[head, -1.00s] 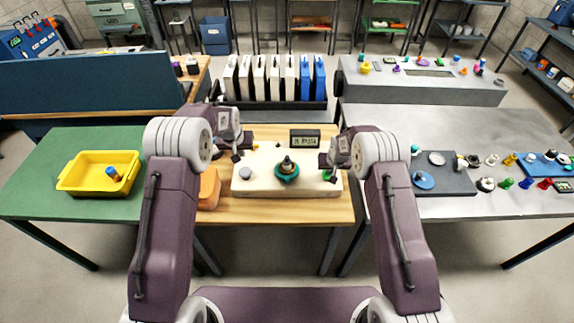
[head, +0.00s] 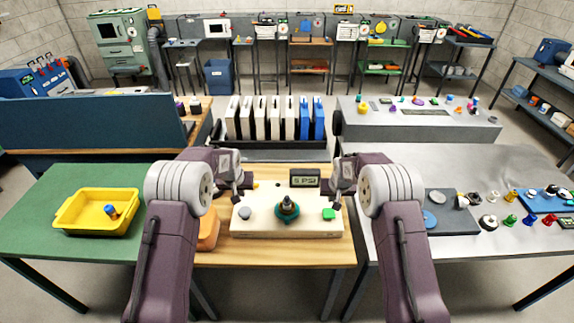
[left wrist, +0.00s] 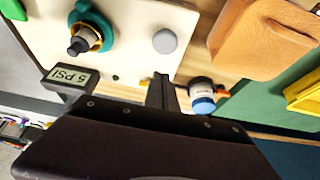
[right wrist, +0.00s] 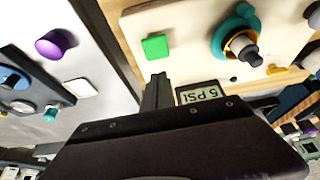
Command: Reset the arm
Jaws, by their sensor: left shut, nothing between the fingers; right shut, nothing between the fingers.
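My left gripper (head: 238,201) is shut and empty above the left end of the cream panel (head: 262,226). My right gripper (head: 337,202) is shut and empty above the panel's right end. The panel lies on the wooden table and carries a teal ring with a dark knob (head: 287,208), a grey round button (head: 245,213) and a green square button (head: 329,214). A small display (head: 304,178) behind the panel reads 5 PSI. The left wrist view shows the closed fingers (left wrist: 160,92) near the grey button. The right wrist view shows the closed fingers (right wrist: 157,90) near the green button.
A yellow tray (head: 75,226) with a blue-capped item stands on the green table. A rack of white and blue panels (head: 270,146) stands behind. Several small parts lie on the grey table (head: 400,160) at right.

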